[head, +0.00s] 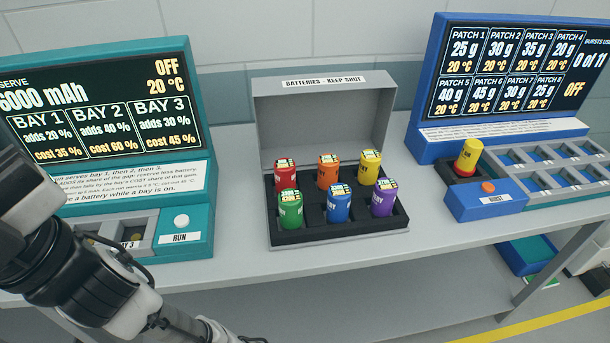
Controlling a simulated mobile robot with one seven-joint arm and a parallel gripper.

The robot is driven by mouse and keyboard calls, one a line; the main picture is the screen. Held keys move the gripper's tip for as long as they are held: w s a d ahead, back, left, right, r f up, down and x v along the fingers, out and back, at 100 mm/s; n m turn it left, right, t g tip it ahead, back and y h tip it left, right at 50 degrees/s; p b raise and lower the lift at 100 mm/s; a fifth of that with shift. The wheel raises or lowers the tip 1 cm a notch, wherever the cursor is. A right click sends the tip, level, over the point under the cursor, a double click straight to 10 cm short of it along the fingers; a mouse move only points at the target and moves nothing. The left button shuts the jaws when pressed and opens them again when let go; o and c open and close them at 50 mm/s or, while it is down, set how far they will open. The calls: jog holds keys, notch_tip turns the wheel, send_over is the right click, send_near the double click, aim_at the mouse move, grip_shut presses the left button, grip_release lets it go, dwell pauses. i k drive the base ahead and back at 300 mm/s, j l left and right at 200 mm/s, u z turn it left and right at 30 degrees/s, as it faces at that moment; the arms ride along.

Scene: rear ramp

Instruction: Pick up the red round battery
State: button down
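The red round battery (285,179) stands upright in the back left place of the open grey battery box (340,238) on the bench. Its front lower part is hidden by the green battery (290,213) in front of it. Dark links of my arm cross the lower left of the head view, well to the left of the box. My gripper's fingers do not show in this view.
Beside the red battery stand an orange (328,176) and a yellow battery (368,170); blue (338,208) and purple (382,204) ones stand in front. The raised lid (325,115) is behind. A teal console (190,190) is left, a blue console (430,150) right.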

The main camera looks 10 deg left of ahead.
aim_at(285, 170)
jog(key=i+j+u, duration=0.1)
jog(key=i+j, duration=0.1)
jog(key=i, duration=0.3)
jog(key=i+j, duration=0.1)
jog(key=i, duration=0.25)
